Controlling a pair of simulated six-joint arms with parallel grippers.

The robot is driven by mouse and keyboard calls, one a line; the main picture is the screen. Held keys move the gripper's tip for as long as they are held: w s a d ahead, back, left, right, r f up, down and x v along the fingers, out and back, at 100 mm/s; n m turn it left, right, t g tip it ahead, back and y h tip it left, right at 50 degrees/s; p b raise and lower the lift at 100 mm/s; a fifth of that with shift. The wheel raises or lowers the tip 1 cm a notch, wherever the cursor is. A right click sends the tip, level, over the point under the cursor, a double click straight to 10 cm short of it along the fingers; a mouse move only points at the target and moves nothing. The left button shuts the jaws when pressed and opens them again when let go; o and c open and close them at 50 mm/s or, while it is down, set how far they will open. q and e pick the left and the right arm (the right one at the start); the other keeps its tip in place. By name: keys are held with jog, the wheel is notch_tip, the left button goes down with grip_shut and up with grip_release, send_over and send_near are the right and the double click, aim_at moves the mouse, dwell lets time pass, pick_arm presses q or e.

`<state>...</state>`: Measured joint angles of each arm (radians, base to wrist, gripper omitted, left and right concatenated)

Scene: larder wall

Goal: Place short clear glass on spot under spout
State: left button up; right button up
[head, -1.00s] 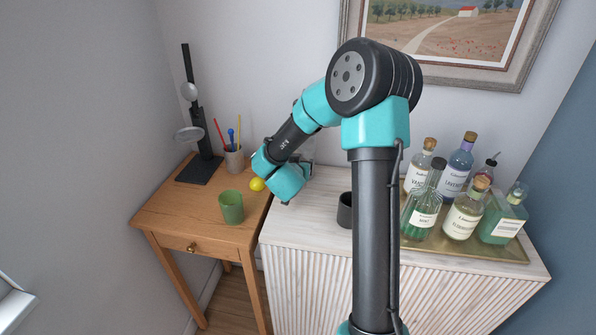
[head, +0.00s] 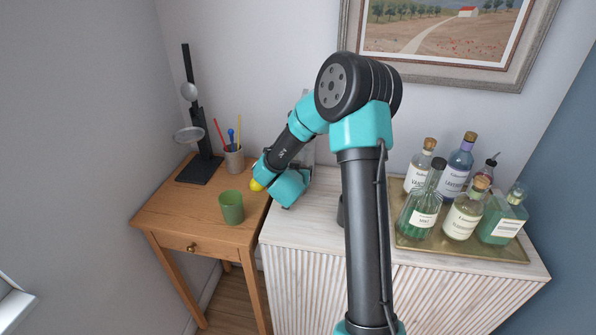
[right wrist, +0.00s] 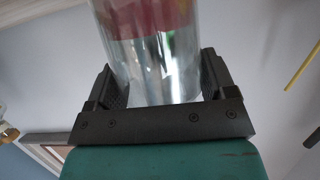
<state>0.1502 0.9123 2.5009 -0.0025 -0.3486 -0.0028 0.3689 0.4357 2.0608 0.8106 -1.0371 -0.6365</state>
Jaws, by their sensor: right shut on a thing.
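The clear glass (right wrist: 155,60) shows in the right wrist view between the two fingers of my right gripper (right wrist: 160,95), which is shut on it. A reddish patch shows through its upper part. In the head view the glass and the fingertips are hidden behind my right wrist, near the wall above the cabinet's left end. A pale grey upright thing (head: 308,150) shows only in part behind my right arm; I cannot tell whether it bears the spout. The spout and the spot under it are not clearly visible. My left gripper is not in view.
A green cup (head: 231,208), a pen pot (head: 234,161), a yellow ball (head: 256,186) and a black stand (head: 199,172) are on the wooden table (head: 170,215). A dark cup (head: 340,212) is mostly hidden. Several bottles stand on a gold tray (head: 415,246) at right.

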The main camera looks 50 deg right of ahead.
jog(key=o, duration=1.2)
jog(key=shift+f, duration=0.1)
jog(key=shift+s+a+r, duration=0.15)
jog(key=shift+a+r, duration=0.15)
jog(key=shift+a, duration=0.05)
jog(key=v, duration=1.1)
jog(key=shift+s+a, duration=0.1)
